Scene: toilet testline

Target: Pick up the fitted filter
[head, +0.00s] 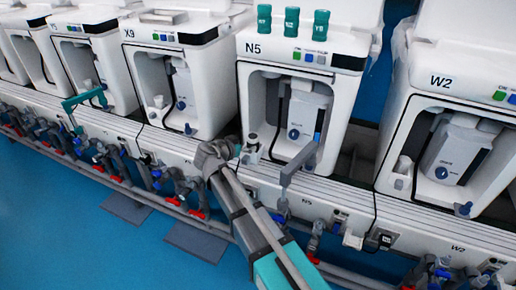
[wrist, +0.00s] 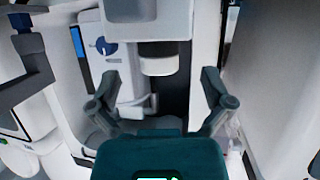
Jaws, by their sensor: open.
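In the wrist view my gripper (wrist: 160,78) is open, with its two dark fingers spread left and right and nothing held between them. Beyond and between the fingers, a short white cylinder (wrist: 157,60) hangs under a white block; it may be the fitted filter, but I cannot tell for sure. A gap shows between it and each finger. In the head view my arm reaches up to the white unit N5 (head: 262,52), with its end by the lower left of the unit's front opening. The fingers are hard to make out there.
Teal cylinders (head: 292,21) stand on top of N5. Unit X9 (head: 172,70) is to the left and W2 (head: 452,110) to the right. A grey lever (head: 300,162) juts out before N5. Pipes and red-handled valves run below. Blue floor (head: 60,230) is open at lower left.

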